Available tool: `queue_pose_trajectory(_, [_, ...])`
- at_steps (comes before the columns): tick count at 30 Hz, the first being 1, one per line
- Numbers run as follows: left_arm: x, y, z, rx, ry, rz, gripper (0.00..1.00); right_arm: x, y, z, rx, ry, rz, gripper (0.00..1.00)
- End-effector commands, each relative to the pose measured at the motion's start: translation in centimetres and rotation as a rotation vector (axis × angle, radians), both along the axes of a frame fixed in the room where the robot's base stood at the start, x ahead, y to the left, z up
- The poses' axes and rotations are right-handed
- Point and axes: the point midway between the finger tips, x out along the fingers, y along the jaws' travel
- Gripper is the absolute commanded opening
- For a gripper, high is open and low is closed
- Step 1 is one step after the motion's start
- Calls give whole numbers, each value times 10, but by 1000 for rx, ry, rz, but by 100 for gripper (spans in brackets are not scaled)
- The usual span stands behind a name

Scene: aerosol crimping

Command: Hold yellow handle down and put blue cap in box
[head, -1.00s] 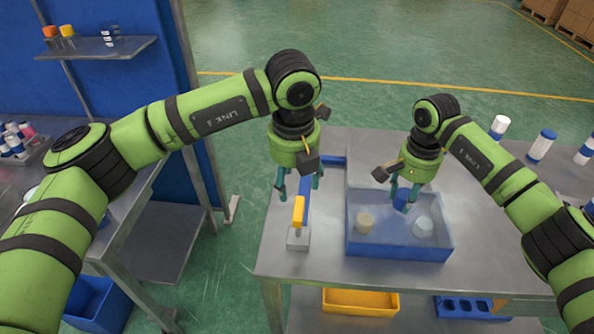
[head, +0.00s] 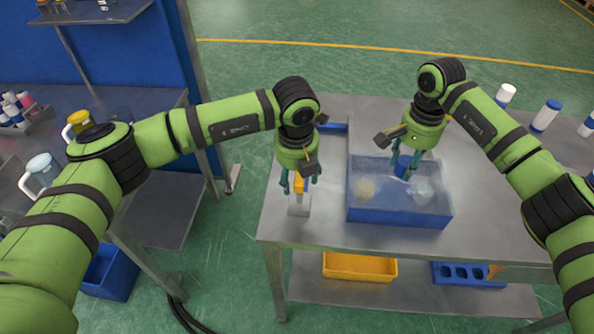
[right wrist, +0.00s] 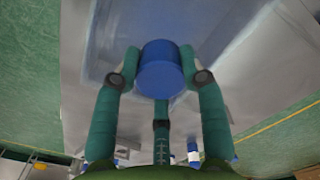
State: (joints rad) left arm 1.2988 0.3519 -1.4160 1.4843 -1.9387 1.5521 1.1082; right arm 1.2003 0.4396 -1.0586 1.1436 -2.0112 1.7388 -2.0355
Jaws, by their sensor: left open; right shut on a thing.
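The yellow handle (head: 299,186) sits on a small grey base (head: 299,208) near the front left of the table, partly hidden by my left gripper. My left gripper (head: 302,184) is open around or just above the handle; I cannot tell if it touches it. My right gripper (head: 408,172) is shut on the blue cap (head: 402,163), which shows between the fingers in the right wrist view (right wrist: 160,70). The cap is held over the blue box (head: 398,216).
White and blue cans (head: 546,116) stand along the table's right side. A yellow bin (head: 360,267) and a blue rack (head: 467,275) lie on the shelf below. A side bench at left holds mugs (head: 40,170). Table space right of the box is clear.

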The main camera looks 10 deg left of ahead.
Motion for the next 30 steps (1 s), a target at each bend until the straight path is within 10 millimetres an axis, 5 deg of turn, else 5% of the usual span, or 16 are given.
queue_pose_trajectory(1, [0, 0, 0, 0, 0, 0, 57, 0, 0, 0, 0, 0, 0, 31])
queue_pose_trajectory(5, [0, 0, 0, 0, 0, -1, 5, 0, 0, 0, 0, 0, 0, 31])
queue_pose_trajectory(6, [0, 0, 0, 0, 1, -1, 0, 0, 0, 0, 0, 0, 0, 31])
queue_pose_trajectory(30, [-1, 0, -21, 1, 2, -1, 0, 0, 0, -20, 0, 0, 0, 31])
